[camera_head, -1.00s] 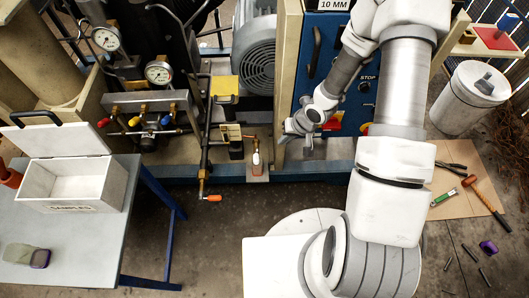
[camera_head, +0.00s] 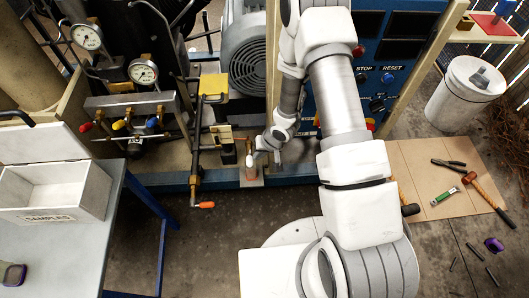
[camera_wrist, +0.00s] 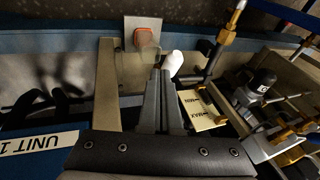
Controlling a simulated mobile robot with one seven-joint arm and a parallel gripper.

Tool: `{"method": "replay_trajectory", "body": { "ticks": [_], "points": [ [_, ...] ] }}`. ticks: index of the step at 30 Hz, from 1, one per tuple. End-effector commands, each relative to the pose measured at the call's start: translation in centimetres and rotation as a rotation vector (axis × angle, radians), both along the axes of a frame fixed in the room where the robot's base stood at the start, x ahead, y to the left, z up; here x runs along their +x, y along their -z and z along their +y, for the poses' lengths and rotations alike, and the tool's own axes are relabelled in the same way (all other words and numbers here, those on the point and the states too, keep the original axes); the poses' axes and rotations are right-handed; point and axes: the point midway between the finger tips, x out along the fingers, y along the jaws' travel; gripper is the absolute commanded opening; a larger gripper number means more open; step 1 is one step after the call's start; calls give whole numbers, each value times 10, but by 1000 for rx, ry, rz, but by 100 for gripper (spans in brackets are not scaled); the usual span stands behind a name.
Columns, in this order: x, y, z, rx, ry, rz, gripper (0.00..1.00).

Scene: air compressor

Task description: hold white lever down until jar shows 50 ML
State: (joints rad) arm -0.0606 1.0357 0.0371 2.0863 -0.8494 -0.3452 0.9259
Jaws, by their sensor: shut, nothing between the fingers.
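The white lever (camera_head: 249,160) shows as a small white tip low on the machine's front. It also shows in the wrist view (camera_wrist: 173,63), just ahead of and slightly right of my fingertips. The clear jar (camera_wrist: 140,60) with an orange-red part stands beside it, left of the lever in the wrist view. Its markings and level cannot be read. My gripper (camera_wrist: 160,74) is shut and empty, with its fingertips close to the lever; I cannot tell whether they touch. In the head view my gripper (camera_head: 267,150) is just right of the lever.
A wooden post (camera_wrist: 107,85) stands close left of my fingers. A brass plate (camera_wrist: 202,109) marked MIN and MAX lies to the right. A pipe with an orange handle (camera_head: 207,205) sticks out left of the lever. The white samples box (camera_head: 55,190) is at the left.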

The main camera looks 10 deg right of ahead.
Motion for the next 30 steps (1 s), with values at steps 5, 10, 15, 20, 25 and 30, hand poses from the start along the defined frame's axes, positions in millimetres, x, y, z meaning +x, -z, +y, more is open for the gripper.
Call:
{"method": "replay_trajectory", "body": {
  "ticks": [5, 10, 15, 20, 25, 30],
  "points": [
    [-1, 2, 4, 0, 0, 0, 0],
    [-1, 2, 4, 0, 1, 0, 0],
    [-1, 2, 3, 0, 1, 0, 0],
    [0, 4, 3, 0, 3, 1, 0],
    [0, 5, 3, 0, 1, 0, 0],
    [0, 7, 3, 0, 2, 1, 0]
  ]
}}
